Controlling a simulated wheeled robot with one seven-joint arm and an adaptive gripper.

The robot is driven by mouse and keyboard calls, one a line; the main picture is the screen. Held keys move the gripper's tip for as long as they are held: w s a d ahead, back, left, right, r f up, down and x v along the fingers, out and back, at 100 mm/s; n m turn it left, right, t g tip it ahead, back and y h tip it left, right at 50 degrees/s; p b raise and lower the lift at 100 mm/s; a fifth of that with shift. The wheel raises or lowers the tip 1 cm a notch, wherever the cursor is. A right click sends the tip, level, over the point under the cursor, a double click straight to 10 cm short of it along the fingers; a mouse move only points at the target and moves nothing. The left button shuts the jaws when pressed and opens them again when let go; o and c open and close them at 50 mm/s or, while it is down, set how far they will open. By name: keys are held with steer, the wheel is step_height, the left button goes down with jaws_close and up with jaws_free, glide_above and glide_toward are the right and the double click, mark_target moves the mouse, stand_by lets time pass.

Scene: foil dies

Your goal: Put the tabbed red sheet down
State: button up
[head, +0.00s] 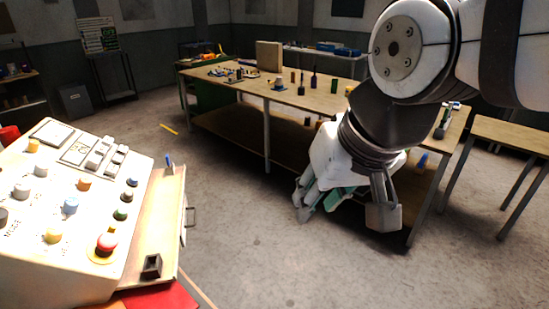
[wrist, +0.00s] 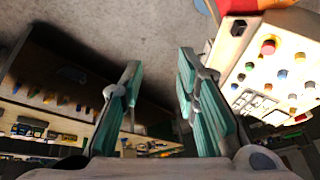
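My gripper (head: 350,208) hangs over the open floor in front of the long workbench. In the wrist view its two teal-padded fingers (wrist: 160,68) stand wide apart with nothing between them, so it is open and empty. I cannot make out a tabbed red sheet for certain. A flat red surface (head: 162,297) shows partly at the bottom edge of the head view, below the control console, cut off by the frame. A red patch (wrist: 240,6) also shows at the top of the wrist view, beside the console. I cannot tell whether either is the sheet.
The sloped control console (head: 75,225) with several buttons stands at the left, with a wooden ledge (head: 155,225) on its right. The long workbench (head: 330,103) holds tools and small items. A smaller table (head: 515,135) stands right. Floor between console and bench is clear.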

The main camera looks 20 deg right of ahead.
steer(key=s+d, duration=0.1)
steer(key=s+d+n, duration=0.1)
steer(key=s, duration=0.1)
steer(key=shift+d+r+t+h, duration=0.2)
steer(key=shift+t+h, duration=0.1)
steer(key=shift+h, duration=0.1)
steer(key=shift+f, duration=0.1)
steer(key=w+f+b, duration=0.3)
steer(key=shift+w+f, duration=0.1)
steer(key=shift+w, duration=0.25)
stand_by(0.4)
